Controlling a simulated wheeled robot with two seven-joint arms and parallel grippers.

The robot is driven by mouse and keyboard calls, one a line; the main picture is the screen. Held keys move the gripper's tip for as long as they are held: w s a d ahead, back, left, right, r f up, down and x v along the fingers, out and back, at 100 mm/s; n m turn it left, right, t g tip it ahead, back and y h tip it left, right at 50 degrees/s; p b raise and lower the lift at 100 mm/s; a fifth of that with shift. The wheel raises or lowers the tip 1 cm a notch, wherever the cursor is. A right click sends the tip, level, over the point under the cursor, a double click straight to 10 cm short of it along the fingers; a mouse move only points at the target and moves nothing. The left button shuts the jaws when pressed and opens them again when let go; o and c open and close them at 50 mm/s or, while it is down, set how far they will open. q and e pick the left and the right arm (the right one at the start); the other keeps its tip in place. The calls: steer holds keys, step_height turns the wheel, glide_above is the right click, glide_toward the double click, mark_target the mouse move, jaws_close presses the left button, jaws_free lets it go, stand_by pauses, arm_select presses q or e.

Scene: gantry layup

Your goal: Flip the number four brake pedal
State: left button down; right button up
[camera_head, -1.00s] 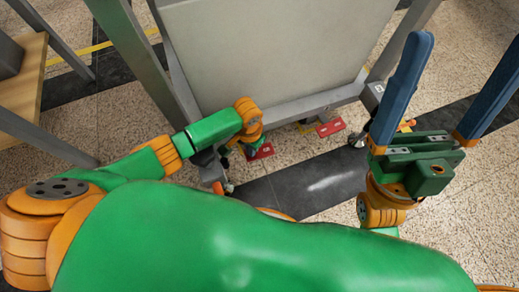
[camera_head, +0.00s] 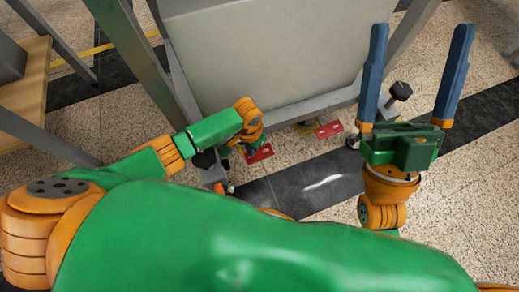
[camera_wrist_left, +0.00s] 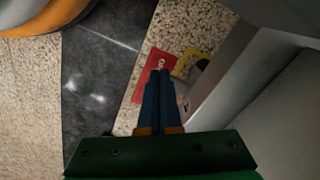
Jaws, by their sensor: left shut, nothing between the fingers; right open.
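A red brake pedal (camera_head: 260,153) sits low by the floor at the gantry's lower edge, beside my left gripper. A second red pedal (camera_head: 329,129) lies further right. In the left wrist view, a red pedal (camera_wrist_left: 147,78) with a small white mark, too small to read, is just beyond and partly behind the fingertips of my left gripper (camera_wrist_left: 161,72). Those fingers are shut together and empty; I cannot tell whether they touch the pedal. In the head view that gripper's fingers are mostly hidden by its wrist. My right gripper (camera_head: 421,32) is open and empty, raised at the right with its fingers apart.
The gantry's large grey panel (camera_head: 270,55) and its metal frame stand close in front of my left arm. A yellow part (camera_wrist_left: 182,64) is beside the red pedal. A black knob (camera_head: 400,90) is near my right gripper. A wooden shelf (camera_head: 22,78) is at left.

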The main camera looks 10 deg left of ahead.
arm_select(q)
steer(key=shift+r+p, duration=0.65)
steer(key=shift+r, duration=0.1)
steer(key=shift+r+p, duration=0.55)
steer(key=shift+p, duration=0.1)
arm_select(e)
steer(key=w+f+m+g+h, duration=0.1)
steer(key=w+f+g+h, duration=0.3)
steer(key=f, duration=0.4)
steer(key=w+f+m+g+h, duration=0.1)
steer(key=w+f+g, duration=0.2)
steer(key=f+g, duration=0.4)
arm_select(q)
steer(key=shift+r+p, duration=0.55)
steer(key=shift+p, duration=0.15)
steer(key=shift+r+p, duration=0.55)
steer(key=shift+p, duration=0.1)
arm_select(e)
steer(key=s+d+f+g+h, duration=0.1)
steer(key=s+d+f+g, duration=0.1)
steer(key=s+f+g, duration=0.3)
steer(key=s+d+f+g+h, duration=0.2)
steer(key=s+f, duration=0.4)
steer(key=f, duration=0.4)
steer(key=shift+s+d+f+m+g, duration=0.15)
steer(key=shift+d+f+m+g, duration=0.25)
steer(key=shift+g, duration=1)
steer(key=shift+d, duration=0.1)
